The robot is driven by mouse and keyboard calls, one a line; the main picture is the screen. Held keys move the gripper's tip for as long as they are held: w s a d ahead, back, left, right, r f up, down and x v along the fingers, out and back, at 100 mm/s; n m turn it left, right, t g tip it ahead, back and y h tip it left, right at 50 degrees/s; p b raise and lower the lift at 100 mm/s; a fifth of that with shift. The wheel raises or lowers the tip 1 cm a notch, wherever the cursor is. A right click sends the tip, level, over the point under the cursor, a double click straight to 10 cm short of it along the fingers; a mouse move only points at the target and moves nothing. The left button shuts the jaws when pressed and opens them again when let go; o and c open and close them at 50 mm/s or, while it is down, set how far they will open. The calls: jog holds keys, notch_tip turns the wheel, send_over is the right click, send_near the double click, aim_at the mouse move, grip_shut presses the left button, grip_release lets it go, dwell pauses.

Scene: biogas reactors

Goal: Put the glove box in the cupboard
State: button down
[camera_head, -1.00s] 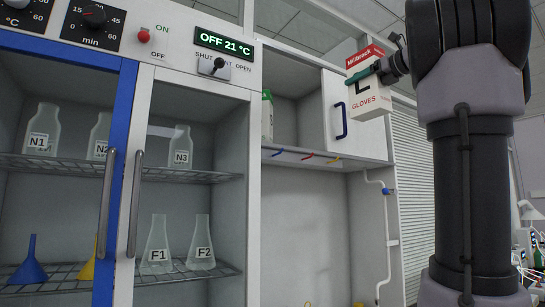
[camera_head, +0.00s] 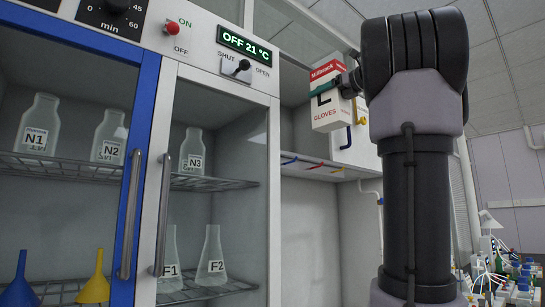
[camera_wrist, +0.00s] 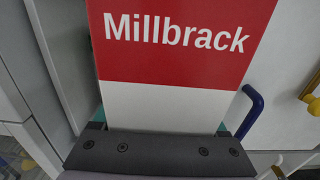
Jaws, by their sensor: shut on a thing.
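The glove box (camera_head: 327,119), white with a red "Millbrack" top, is held up in front of the wall cupboard (camera_head: 312,172). My gripper (camera_head: 325,88) is shut on its upper part, with teal finger pads against it. In the wrist view the box (camera_wrist: 180,45) fills the middle, just beyond my gripper (camera_wrist: 160,130). The cupboard's left part stands open; the box hides much of this opening. A white door with a blue handle (camera_head: 347,138) is on the right; the handle (camera_wrist: 250,112) also shows in the wrist view. The box appears nearer to me than the cupboard.
A glass-fronted cabinet (camera_head: 215,247) with bottles and flasks on wire shelves stands close on the left. Coloured hooks (camera_head: 313,167) hang under the cupboard. A yellow handle-like part (camera_head: 360,110) shows beside the box. A cluttered bench (camera_head: 510,275) is at the far right.

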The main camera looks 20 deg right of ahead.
jog(key=x, duration=1.9)
notch_tip(320, 180, down, 7)
jog(key=shift+w+a, duration=0.2)
jog(key=shift+f, duration=0.1)
jog(key=shift+c, duration=1)
grip_release()
jog(key=v, duration=1.2)
